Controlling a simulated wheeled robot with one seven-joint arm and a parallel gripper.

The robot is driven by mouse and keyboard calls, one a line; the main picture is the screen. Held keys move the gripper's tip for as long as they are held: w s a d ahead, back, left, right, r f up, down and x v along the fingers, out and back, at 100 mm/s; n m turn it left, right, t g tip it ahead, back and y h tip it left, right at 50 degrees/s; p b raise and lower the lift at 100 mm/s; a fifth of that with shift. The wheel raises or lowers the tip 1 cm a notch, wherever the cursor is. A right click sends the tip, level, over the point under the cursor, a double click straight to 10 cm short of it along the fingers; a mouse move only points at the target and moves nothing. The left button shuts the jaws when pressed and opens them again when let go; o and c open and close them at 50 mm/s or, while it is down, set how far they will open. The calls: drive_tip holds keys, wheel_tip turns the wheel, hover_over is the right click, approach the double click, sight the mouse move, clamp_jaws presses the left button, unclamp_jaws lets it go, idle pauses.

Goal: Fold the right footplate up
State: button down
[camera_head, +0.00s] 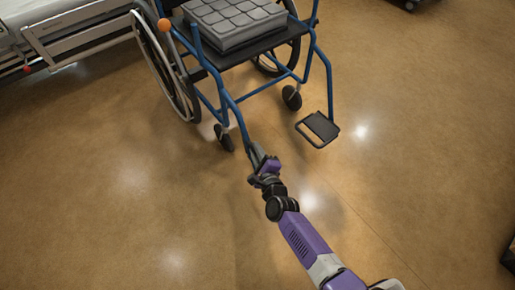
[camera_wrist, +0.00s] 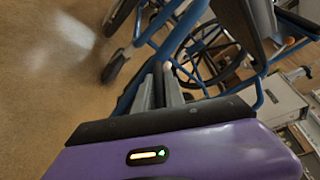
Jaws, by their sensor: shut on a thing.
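The blue-framed wheelchair (camera_head: 233,105) faces me, so its right side is at the left of the head view. My gripper (camera_head: 257,153) is at the lower end of its right front leg tube, low over the floor. The grey fingers are close together in the wrist view (camera_wrist: 162,88), beside the blue tube. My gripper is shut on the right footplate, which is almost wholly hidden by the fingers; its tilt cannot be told.
A grey cushion (camera_head: 233,20) lies on the wheelchair seat. A small front caster (camera_head: 224,138) stands just behind my gripper, and a large wheel (camera_head: 165,65) is at the left. A bed with rails (camera_head: 80,35) is at the upper left. The floor in front is clear.

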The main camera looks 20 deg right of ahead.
drive_tip(key=c, duration=1.4)
unclamp_jaws()
drive_tip(key=shift+f, duration=0.1)
drive_tip(key=shift+s, duration=0.15)
drive_tip(key=p+v, duration=0.1)
drive_tip(key=v, duration=0.6)
drive_tip(key=shift+s+p, duration=0.3)
drive_tip(key=shift+p, duration=0.1)
